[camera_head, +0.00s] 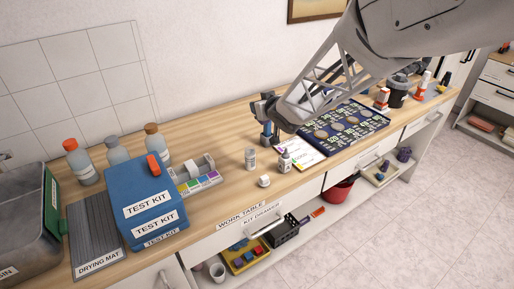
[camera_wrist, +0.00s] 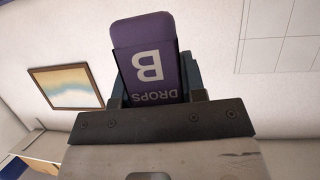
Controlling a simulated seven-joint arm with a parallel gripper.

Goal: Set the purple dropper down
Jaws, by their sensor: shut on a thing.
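The purple dropper (camera_wrist: 148,62) fills the middle of the wrist view, with a white "B" and the word "DROPS" upside down on it. My gripper (camera_wrist: 155,88) is shut on it, a finger on either side. In the head view my gripper (camera_head: 267,131) is low over the work table (camera_head: 225,150), behind the small bottles. The dropper cannot be made out clearly there. I cannot tell whether its base touches the table.
A white card (camera_head: 306,152) and a dark chart board (camera_head: 345,130) lie to the right. A blue test kit box (camera_head: 146,205) and tray (camera_head: 197,181) are left.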

